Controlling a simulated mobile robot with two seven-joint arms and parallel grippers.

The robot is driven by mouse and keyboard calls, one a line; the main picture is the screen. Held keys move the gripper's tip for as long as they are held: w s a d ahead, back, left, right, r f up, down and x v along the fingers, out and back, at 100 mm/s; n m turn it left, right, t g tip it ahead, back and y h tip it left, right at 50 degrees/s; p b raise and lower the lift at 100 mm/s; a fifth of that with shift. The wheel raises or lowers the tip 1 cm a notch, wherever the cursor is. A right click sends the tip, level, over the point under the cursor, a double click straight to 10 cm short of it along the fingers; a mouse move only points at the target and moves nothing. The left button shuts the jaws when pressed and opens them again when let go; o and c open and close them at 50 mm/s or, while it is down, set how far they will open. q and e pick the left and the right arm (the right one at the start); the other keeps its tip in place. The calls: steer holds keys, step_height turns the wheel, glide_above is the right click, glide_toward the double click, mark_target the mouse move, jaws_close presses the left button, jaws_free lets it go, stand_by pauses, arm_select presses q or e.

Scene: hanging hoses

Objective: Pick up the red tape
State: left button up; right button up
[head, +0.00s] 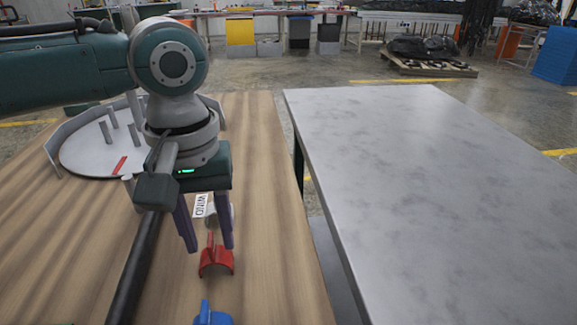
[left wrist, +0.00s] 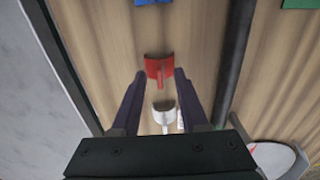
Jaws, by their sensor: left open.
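The red tape (head: 216,262) is a curved red piece with a thin upright tab, on the wooden table (head: 270,280). It also shows in the left wrist view (left wrist: 158,68). My left gripper (head: 210,247) points down above the table, open and empty. In the left wrist view its fingertips (left wrist: 159,74) appear on either side of the red tape, which lies just beyond them. The fingers look higher than the tape, and I see no contact. My right gripper is not in view.
A similar white piece (left wrist: 163,117) by a "WIND" label (head: 200,205) and a blue piece (head: 212,317) flank the red one. A white round fixture with pegs (head: 85,155) stands at the back left. A bare grey table (head: 430,190) stands to the right, across a gap.

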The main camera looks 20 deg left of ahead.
arm_select(q)
jaws_close()
stand_by(0.3)
stand_by(0.3)
